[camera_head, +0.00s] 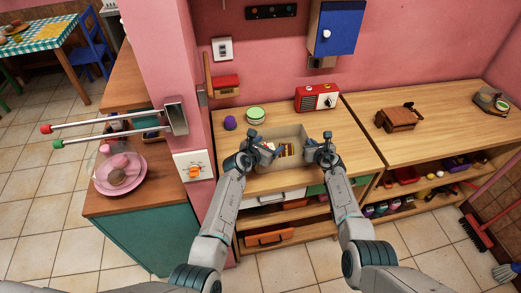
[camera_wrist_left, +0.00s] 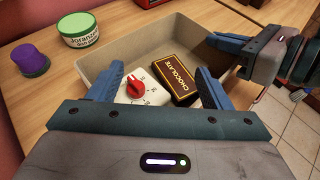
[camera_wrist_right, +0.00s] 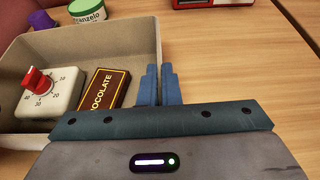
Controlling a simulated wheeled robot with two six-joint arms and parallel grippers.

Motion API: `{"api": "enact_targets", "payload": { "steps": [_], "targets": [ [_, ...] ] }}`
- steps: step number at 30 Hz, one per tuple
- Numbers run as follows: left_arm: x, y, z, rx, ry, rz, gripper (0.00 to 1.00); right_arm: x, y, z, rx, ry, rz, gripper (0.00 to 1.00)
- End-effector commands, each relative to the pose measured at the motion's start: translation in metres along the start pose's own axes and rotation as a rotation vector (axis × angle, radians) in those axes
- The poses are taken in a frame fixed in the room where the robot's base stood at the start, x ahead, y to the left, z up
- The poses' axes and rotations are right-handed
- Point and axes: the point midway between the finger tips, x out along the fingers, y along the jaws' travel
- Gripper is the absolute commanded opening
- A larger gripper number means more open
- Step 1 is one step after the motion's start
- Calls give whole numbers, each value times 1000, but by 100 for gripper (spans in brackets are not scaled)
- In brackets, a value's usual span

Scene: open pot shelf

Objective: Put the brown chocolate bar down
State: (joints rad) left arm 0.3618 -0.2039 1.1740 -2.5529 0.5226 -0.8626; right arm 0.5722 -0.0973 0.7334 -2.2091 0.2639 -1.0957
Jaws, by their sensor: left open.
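The brown chocolate bar (camera_wrist_left: 173,79) has a yellow border and lettering. It lies in the grey-beige box (camera_wrist_left: 97,62), beside a white timer with a red knob (camera_wrist_left: 143,90). The bar also shows in the right wrist view (camera_wrist_right: 104,98) and, small, in the head view (camera_head: 286,150). My left gripper (camera_wrist_left: 158,82) is open above the box, its fingers apart on either side of the timer and bar and holding nothing. My right gripper (camera_wrist_right: 159,75) is closed at the box's right wall, one finger on each side of it.
A green-and-white tub (camera_head: 256,115) and a purple jar (camera_head: 230,122) stand behind the box. A red radio (camera_head: 317,98) is at the back of the wooden counter (camera_head: 352,133). The counter right of the box is clear.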

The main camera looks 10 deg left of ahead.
Motion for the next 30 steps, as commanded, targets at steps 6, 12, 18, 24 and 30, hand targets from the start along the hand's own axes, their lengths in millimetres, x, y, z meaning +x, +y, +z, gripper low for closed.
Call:
{"api": "enact_targets", "payload": {
  "steps": [6, 12, 18, 24, 30],
  "targets": [
    [-33, 0, 0, 1, -1, 1, 72, 0, 0, 0, 0, 0, 0, 0],
    [-50, 0, -1, 1, 1, 1, 72, 0, 0, 0, 0, 0, 0, 0],
    [-54, 0, 0, 2, 1, 0, 72, 0, 0, 0, 0, 0, 0, 0],
    [-54, 0, 0, 1, 0, 0, 72, 0, 0, 0, 0, 0, 0, 13],
    [-53, 0, 0, 1, 0, 0, 72, 0, 0, 0, 0, 0, 0, 29]
  ]
}}
